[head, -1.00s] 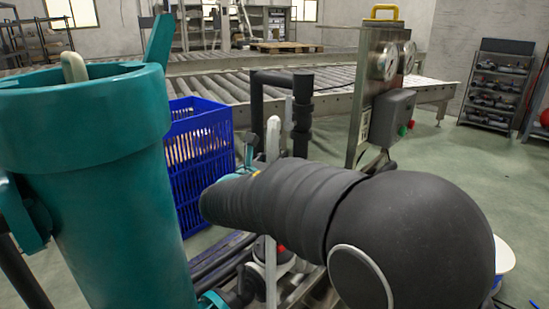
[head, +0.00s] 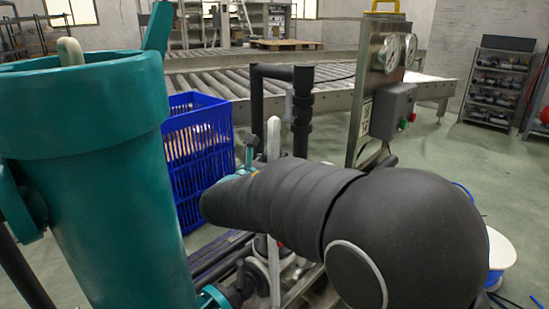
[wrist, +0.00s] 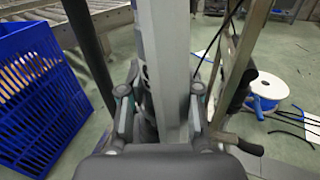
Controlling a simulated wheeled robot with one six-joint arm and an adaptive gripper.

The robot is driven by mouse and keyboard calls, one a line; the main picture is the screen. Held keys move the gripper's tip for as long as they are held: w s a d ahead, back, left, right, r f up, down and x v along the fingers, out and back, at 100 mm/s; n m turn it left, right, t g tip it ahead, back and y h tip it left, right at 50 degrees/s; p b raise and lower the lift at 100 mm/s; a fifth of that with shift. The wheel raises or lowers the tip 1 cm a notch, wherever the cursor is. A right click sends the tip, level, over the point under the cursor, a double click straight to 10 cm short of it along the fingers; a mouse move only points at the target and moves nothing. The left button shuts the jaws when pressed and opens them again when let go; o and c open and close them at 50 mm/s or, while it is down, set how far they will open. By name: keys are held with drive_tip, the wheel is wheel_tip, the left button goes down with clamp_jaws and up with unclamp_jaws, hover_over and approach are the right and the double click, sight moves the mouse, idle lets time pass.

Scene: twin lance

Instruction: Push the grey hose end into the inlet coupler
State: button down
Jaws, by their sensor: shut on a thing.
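My gripper shows in the wrist view (wrist: 160,110) with its two fingers on either side of a light grey upright bar (wrist: 173,60). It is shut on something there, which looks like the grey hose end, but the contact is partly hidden. In the head view my dark arm covers most of the gripper. A light grey upright piece (head: 273,140) rises behind the arm and continues below it (head: 274,270). A teal fitting with a black part (head: 213,298) sits low beside the teal vessel. I cannot tell which fitting is the inlet coupler.
A large teal vessel (head: 110,190) stands close at left. A blue crate (head: 198,160) is behind it. A black pipe frame (head: 301,110) and a gauge panel (head: 385,85) stand beyond my arm. A white reel with blue line (wrist: 265,90) lies on the floor at right.

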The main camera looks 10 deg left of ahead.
sight(271, 130)
drive_tip(key=shift+f+b, duration=0.35)
drive_tip(key=shift+f, duration=0.6)
drive_tip(key=c, duration=0.7)
unclamp_jaws()
wheel_tip(271, 130, up, 10)
